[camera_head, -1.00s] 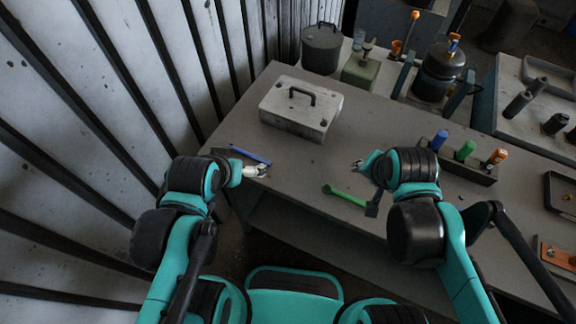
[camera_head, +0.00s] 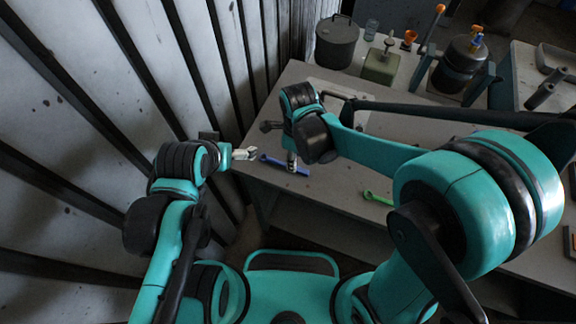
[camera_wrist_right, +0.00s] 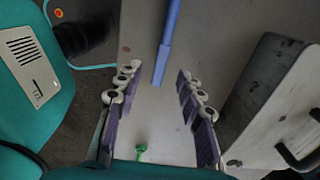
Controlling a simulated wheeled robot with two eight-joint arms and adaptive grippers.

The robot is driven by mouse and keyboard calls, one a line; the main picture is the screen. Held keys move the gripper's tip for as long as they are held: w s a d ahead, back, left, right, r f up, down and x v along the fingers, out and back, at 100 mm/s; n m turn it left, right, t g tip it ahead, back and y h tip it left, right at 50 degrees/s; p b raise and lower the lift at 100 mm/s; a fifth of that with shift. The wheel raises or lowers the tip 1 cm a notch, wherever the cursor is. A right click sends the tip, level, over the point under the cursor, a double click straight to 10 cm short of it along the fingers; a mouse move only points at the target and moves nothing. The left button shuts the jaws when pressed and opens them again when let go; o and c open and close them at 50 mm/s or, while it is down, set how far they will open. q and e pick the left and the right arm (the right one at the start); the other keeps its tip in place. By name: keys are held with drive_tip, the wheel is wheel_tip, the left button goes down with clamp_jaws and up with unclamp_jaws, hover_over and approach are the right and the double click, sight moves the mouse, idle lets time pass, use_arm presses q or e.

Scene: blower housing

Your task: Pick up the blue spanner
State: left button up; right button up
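The blue spanner (camera_head: 272,160) lies on the grey workbench (camera_head: 300,185) near its left front edge. In the right wrist view the blue spanner (camera_wrist_right: 170,35) runs from the top edge, its near end between the fingertips. My right gripper (camera_head: 291,163) points down over the spanner. In its wrist view the right gripper (camera_wrist_right: 157,76) is open, purple pads wide apart, with nothing gripped. My left gripper (camera_head: 246,154) is just left of the spanner's left end; its fingers are too small to judge.
A green spanner (camera_head: 378,198) lies to the right on the bench. The grey box with a handle (camera_wrist_right: 272,100) is beside the right gripper; my right arm partly hides it in the head view. A dark pot (camera_head: 337,42) and green block (camera_head: 381,66) stand behind. A ribbed wall (camera_head: 60,110) borders the left.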

wheel_tip(320, 180, down, 5)
drive_tip(key=shift+w+f+b, duration=0.1)
drive_tip(key=shift+b, duration=0.85)
clamp_jaws()
wheel_tip(320, 180, up, 5)
drive_tip(key=shift+d+f+p, duration=0.1)
drive_tip(key=shift+d+p, duration=0.05)
drive_tip(key=shift+p, duration=0.95)
drive_tip(key=d+r+p, duration=0.1)
drive_tip(key=d+r, duration=0.2)
drive_tip(key=d, duration=0.2)
drive_tip(key=w+d+r+p, duration=0.1)
drive_tip(key=d+r, duration=0.2)
drive_tip(key=d, duration=0.3)
drive_tip(key=shift+d+r+p, duration=0.15)
drive_tip(key=shift+d+p, duration=0.05)
drive_tip(key=shift+p, duration=0.1)
drive_tip(key=shift+w, duration=0.1)
